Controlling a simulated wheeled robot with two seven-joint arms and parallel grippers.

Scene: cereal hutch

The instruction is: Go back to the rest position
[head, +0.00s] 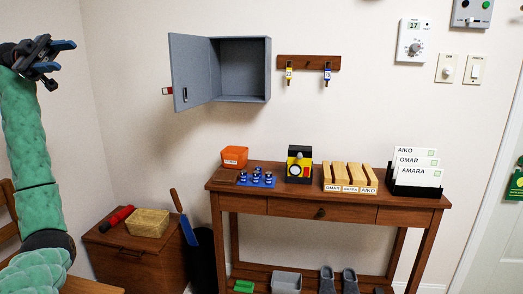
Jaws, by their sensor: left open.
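My left gripper (50,52) is raised at the upper left of the head view, at the end of my green-sleeved left arm. Its jaws are open and hold nothing that I can see. It is in front of the wall, left of the grey wall cabinet and apart from it. My right gripper does not show in this view.
The grey cabinet (241,70) hangs on the wall with its door (189,72) open to the left. A wooden console table (290,199) bears several small items. A wooden chest (130,262) with a basket (148,223) stands at lower left.

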